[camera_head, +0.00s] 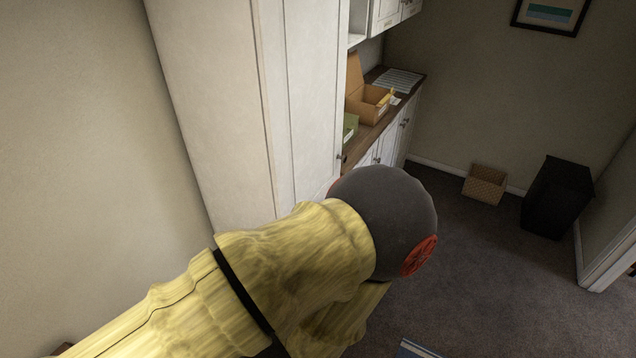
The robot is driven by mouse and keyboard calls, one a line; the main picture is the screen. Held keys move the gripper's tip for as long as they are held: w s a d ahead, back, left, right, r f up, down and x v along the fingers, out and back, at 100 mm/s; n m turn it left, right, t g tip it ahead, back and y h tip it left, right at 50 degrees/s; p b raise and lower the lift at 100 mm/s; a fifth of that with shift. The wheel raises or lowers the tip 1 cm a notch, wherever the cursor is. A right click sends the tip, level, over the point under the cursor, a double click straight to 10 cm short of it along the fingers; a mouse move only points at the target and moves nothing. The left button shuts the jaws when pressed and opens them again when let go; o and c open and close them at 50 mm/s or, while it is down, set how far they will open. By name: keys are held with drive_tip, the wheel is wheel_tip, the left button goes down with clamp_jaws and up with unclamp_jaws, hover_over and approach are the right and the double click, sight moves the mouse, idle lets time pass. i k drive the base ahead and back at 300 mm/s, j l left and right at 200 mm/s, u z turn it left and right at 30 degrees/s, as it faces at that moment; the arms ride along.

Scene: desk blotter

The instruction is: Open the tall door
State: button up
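The tall door (311,95) is the white panelled front of a tall white cabinet at the upper middle. It looks shut. A small dark knob (340,156) shows at its right edge, just above my arm. My arm, in a yellow sleeve with a dark grey rounded joint, crosses the lower middle in front of the cabinet and hides the door's lower part. My gripper is not visible. I cannot tell whether the arm touches the door.
A wooden counter (411,87) with an open cardboard box (368,108) stands beyond the cabinet, above lower white cupboards. A wicker basket (485,185) and a black bin (558,197) stand by the far wall. The carpet (500,290) at the right is mostly clear.

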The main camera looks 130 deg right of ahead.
sight(301, 45)
drive_tip(key=k+j+z, duration=0.1)
drive_tip(key=z, duration=0.3)
drive_tip(key=k+j+z, duration=0.1)
drive_tip(key=z, duration=0.3)
drive_tip(key=k+j+z, duration=0.1)
drive_tip(key=z, duration=3.35)
drive_tip(key=i, duration=0.55)
drive_tip(key=i+l+u, duration=0.15)
drive_tip(key=i, duration=0.45)
